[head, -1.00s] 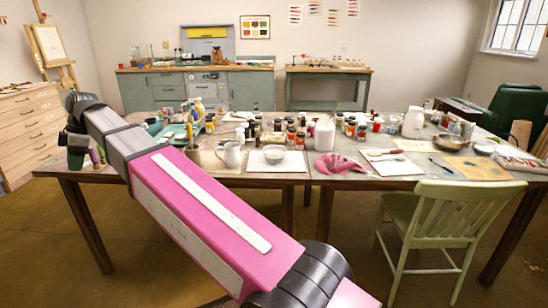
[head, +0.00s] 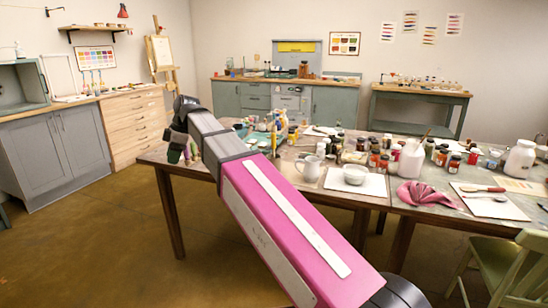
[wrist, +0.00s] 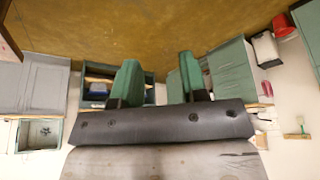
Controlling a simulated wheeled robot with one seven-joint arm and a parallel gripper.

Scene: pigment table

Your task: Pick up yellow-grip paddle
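I cannot make out a yellow-grip paddle for certain in either view. A flat tool with a reddish-brown handle (head: 485,189) lies on a white board on the right part of the table. My gripper (head: 182,153) is at the table's left end in the head view, partly hidden by its own wrist. In the wrist view my gripper (wrist: 158,75) shows two green fingers, well apart, with nothing between them. The wrist view faces floor and cabinets, not the tabletop.
The worktable (head: 335,194) is crowded with jars and bottles. A green chair (head: 505,265) stands at the right front. Floor at the left (head: 110,225) is clear.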

